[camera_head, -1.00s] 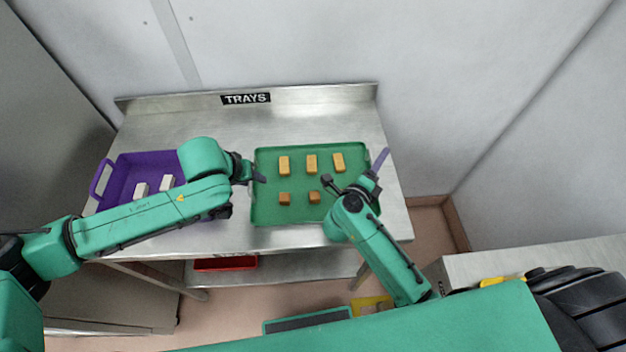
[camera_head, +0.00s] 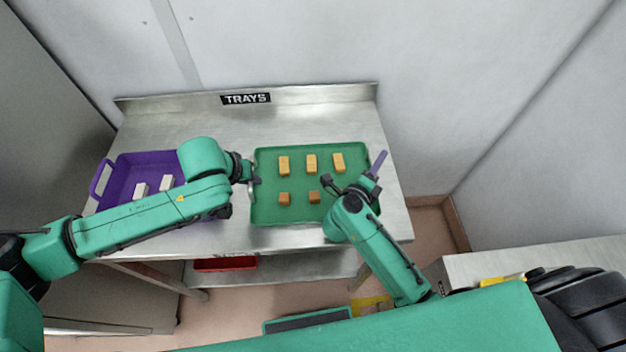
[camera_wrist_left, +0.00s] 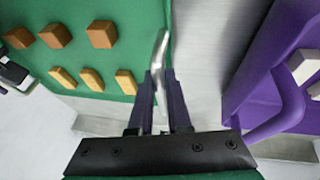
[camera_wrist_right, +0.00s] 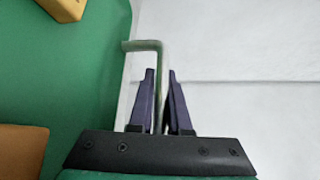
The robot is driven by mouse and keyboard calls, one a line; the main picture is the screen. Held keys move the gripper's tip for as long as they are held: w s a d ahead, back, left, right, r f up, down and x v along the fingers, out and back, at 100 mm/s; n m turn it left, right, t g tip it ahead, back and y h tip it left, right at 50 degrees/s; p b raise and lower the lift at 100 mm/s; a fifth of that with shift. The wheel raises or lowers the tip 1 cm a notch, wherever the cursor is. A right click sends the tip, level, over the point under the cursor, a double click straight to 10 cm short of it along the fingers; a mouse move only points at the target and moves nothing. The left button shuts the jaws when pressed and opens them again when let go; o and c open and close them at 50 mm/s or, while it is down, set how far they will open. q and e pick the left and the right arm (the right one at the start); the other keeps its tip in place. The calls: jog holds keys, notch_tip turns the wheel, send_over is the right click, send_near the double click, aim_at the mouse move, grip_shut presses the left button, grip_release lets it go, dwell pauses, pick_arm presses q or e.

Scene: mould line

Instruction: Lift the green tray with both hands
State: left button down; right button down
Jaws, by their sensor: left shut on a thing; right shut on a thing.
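The green tray (camera_head: 267,207) lies on the metal table and holds several yellow and brown blocks. My left gripper (camera_head: 252,181) is at the tray's left side. In the left wrist view its fingers (camera_wrist_left: 165,95) are shut on the tray's metal left handle (camera_wrist_left: 161,50). My right gripper (camera_head: 377,168) is at the tray's right side. In the right wrist view its fingers (camera_wrist_right: 160,95) are on either side of the bar of the right handle (camera_wrist_right: 146,45), shut on it. My right arm hides the tray's lower right corner in the head view.
A purple tray (camera_head: 124,169) with pale blocks stands left of the green tray, partly behind my left arm. The metal table (camera_head: 320,113) has a raised back edge with a TRAYS sign (camera_head: 246,98). A red tray (camera_head: 226,264) is on the lower shelf.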

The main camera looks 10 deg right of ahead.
dwell(0.8)
